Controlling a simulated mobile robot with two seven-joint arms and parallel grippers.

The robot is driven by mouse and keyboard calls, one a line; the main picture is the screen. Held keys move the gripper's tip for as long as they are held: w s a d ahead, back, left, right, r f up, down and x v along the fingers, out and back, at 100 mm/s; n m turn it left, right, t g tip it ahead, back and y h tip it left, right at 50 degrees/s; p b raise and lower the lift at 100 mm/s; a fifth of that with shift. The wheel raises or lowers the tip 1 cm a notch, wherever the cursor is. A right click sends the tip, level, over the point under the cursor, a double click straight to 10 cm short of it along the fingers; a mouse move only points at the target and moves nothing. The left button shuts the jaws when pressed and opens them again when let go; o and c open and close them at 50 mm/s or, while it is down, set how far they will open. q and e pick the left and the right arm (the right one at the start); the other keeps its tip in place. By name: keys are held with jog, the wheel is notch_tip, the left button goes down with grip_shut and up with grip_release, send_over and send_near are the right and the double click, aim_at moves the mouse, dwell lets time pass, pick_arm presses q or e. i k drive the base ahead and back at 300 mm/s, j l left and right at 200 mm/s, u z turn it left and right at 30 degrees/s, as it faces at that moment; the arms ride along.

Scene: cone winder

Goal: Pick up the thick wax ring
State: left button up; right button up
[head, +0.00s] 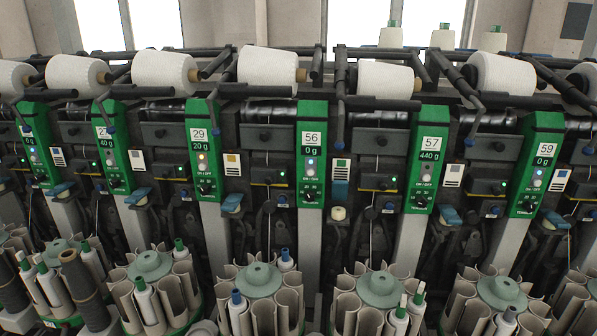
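A small cream-white cylinder (338,213), which looks like the wax ring, sits on the winding unit between the green panels numbered 56 (312,150) and 57 (428,155), just below a blue part. It is small in the picture, so I cannot tell its thickness or whether it has a hole. No other ring like it stands out on the neighbouring units. Neither of my grippers shows in the head view.
White yarn cones (266,68) lie along the top behind dark bars and arms. Below, round magazines (262,280) with upright grey pockets, some holding bobbins (145,298), stand close together in front of the units. Grey columns (410,240) separate the units.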

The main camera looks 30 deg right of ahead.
aim_at(338, 211)
jog(key=z, duration=1.2)
